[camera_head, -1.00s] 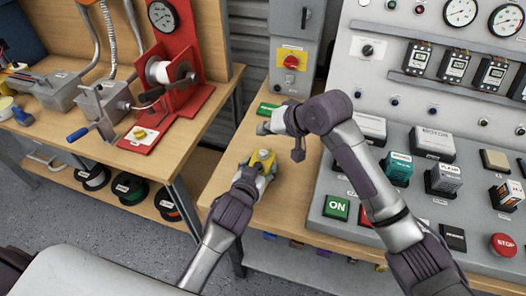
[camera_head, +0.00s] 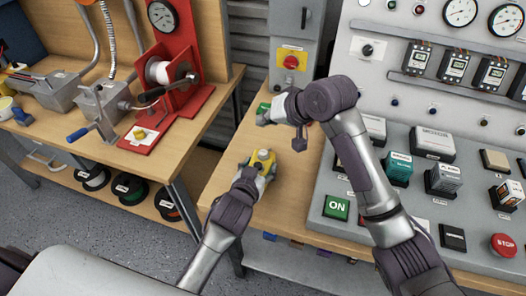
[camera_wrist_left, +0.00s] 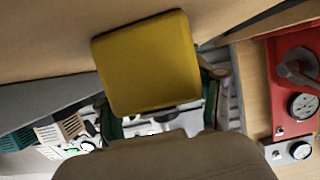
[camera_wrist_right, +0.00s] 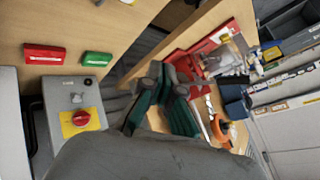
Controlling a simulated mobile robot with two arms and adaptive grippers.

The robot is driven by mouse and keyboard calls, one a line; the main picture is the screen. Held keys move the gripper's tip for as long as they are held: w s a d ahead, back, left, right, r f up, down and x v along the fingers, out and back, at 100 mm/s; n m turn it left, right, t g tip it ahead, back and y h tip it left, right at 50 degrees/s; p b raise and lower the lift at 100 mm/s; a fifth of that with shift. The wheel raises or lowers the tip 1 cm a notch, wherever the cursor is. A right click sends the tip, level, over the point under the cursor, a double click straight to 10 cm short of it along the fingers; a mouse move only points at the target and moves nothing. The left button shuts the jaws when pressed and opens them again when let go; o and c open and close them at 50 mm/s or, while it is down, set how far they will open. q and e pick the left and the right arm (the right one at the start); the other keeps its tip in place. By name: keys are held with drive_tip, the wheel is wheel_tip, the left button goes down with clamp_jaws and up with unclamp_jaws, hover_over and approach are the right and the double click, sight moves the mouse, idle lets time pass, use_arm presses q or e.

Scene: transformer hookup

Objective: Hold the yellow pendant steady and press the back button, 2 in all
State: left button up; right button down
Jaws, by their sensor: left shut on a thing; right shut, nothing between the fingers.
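The yellow pendant (camera_head: 263,157) is held just above or on the wooden bench, near its left edge; I cannot tell which. My left gripper (camera_head: 259,172) is shut on it. In the left wrist view the pendant's plain yellow face (camera_wrist_left: 148,62) fills the space between the green-padded fingers. A dark spot shows on its upper side in the head view; no back button can be made out. My right gripper (camera_head: 266,117) is shut and empty, apart from the pendant and beyond it. Its closed fingers (camera_wrist_right: 165,76) show in the right wrist view.
A green block (camera_head: 264,108) lies by my right gripper; a red block (camera_wrist_right: 44,54) shows in the right wrist view. A grey switch box (camera_head: 292,62) stands behind. The control panel (camera_head: 320,222) is at right, the red reel stand (camera_head: 182,62) at left.

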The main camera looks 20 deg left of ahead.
sight(265, 153)
use_arm(q)
drive_tip(key=shift+s+f, duration=0.1)
drive_tip(key=shift+f, duration=0.2)
use_arm(e)
drive_tip(key=shift+d+r, duration=0.1)
drive_tip(key=shift+r, duration=0.2)
drive_tip(key=shift+f, duration=0.15)
drive_tip(key=shift+f, duration=4.3)
drive_tip(key=shift+f, duration=0.1)
drive_tip(key=shift+f, duration=0.35)
